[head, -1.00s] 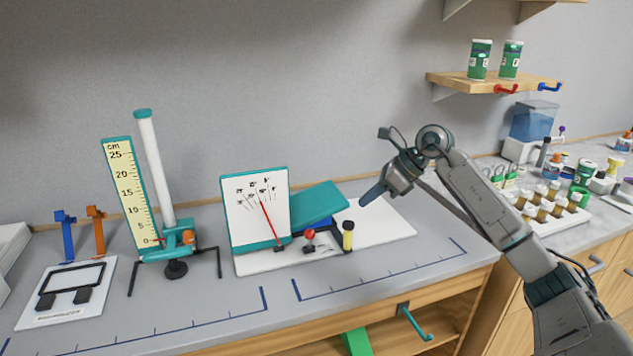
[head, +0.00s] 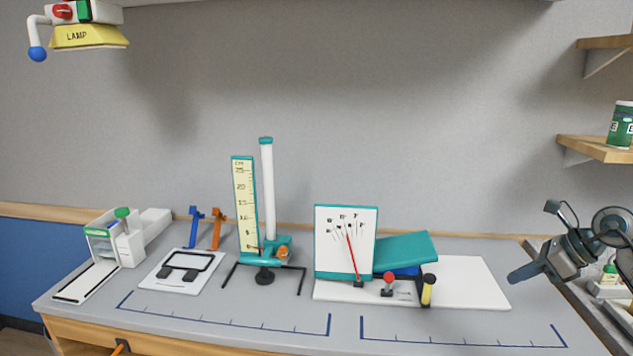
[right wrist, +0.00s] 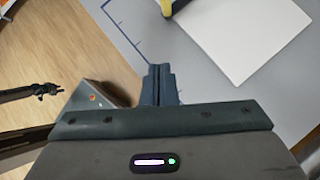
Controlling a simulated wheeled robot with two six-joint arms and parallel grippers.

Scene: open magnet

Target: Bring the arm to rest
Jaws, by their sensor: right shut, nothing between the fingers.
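My right gripper (head: 519,276) is at the right of the head view, above the right end of the bench and right of the white base board. It is shut and empty, its fingers pointing left and a little down. In the right wrist view its closed fingers (right wrist: 160,85) are over the bench's front edge area, apart from anything. My left gripper is not in view. The white dial board (head: 345,240) with a red needle stands on the white base board (head: 470,283), beside a teal slanted plate (head: 405,250).
A red knob (head: 388,281) and a yellow-black post (head: 428,290) stand near the board's front. A height scale (head: 245,205) and white tube (head: 268,190) stand left. A lamp (head: 90,37) hangs upper left; shelves (head: 600,148) are upper right. The bench front is clear.

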